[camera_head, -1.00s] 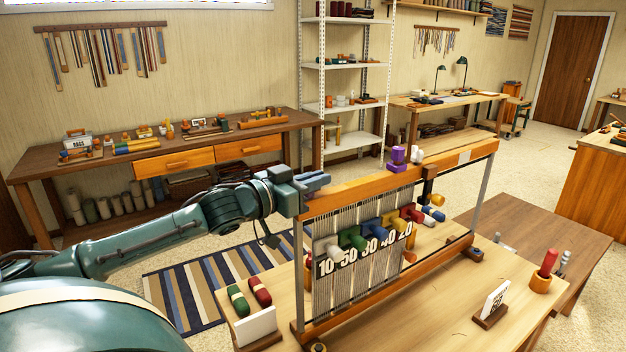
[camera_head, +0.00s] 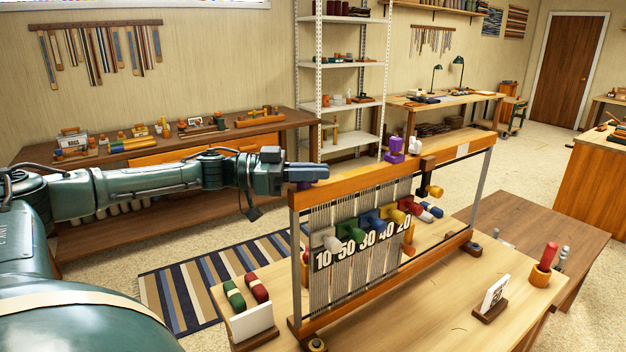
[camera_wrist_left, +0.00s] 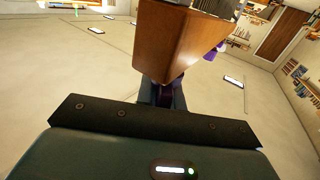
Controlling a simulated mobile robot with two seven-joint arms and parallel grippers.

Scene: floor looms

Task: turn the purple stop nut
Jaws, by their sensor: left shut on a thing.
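The floor loom's wooden top beam (camera_head: 365,177) runs across the middle of the head view. My left gripper (camera_head: 318,172) is at the beam's left end. It is shut on a dark purple piece, taken to be the purple stop nut (camera_head: 305,185), which is mostly hidden by the fingers. In the left wrist view, the purple nut (camera_wrist_left: 164,97) shows between the fingers, right below the end of the orange-brown beam (camera_wrist_left: 172,45). Another purple piece (camera_head: 395,148) stands on top of the beam farther right. My right gripper is not in view.
Coloured pegs (camera_head: 375,218) and number labels sit on the loom's front. A red-handled tool in a cup (camera_head: 543,265) stands at the right. A striped rug lies behind.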

